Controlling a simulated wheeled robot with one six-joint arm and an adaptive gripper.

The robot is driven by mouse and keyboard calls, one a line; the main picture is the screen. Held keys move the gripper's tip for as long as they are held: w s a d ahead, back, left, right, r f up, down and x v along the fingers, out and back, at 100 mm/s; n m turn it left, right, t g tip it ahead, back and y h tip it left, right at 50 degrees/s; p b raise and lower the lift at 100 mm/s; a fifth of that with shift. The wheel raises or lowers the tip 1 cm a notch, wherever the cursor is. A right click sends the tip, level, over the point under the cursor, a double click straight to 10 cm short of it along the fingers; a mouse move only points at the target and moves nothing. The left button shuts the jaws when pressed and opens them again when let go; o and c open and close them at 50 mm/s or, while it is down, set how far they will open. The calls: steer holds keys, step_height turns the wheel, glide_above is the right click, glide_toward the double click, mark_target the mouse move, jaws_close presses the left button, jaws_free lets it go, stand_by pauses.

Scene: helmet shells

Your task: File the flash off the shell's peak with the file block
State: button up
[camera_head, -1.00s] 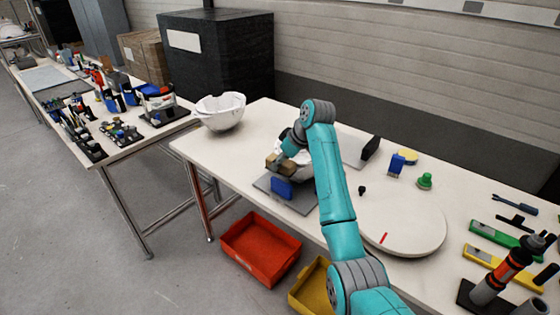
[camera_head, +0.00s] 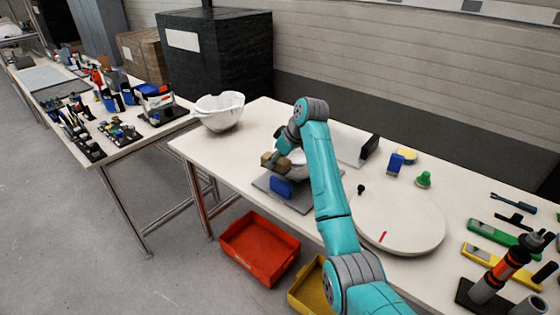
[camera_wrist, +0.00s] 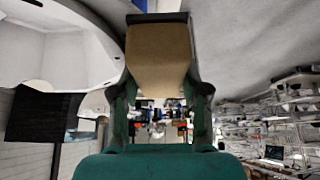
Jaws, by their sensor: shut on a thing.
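My gripper (camera_wrist: 158,88) is shut on the tan file block (camera_wrist: 158,55), which fills the upper middle of the wrist view. In the head view the block (camera_head: 268,161) is small and brownish, beside the near left side of a white helmet shell (camera_head: 297,157). That shell sits over a grey plate with a blue part (camera_head: 281,187) at its front, and my arm hides much of it. A pale curved shell surface (camera_wrist: 55,45) fills the upper left of the wrist view, close to the block. I cannot tell whether block and peak touch, and no flash can be made out.
Another white shell (camera_head: 219,111) stands at the table's left end. A round white disc (camera_head: 405,222) lies right of my arm, with a green knob (camera_head: 424,179) and a blue block (camera_head: 395,164) behind it. A red bin (camera_head: 260,248) and a yellow bin (camera_head: 305,288) are below the front edge.

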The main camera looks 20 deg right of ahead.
mark_target(285, 162)
steer(key=shift+w+a, duration=0.25)
steer(key=shift+w, duration=0.05)
steer(key=shift+s+d, duration=1.3)
steer(key=shift+s, duration=0.2)
steer(key=shift+w+a, duration=1.3)
steer(key=shift+w, duration=0.2)
steer(key=shift+s+d+f, duration=0.15)
steer(key=shift+s+d, duration=0.5)
steer(key=shift+s, duration=0.1)
steer(key=shift+r, duration=4.05)
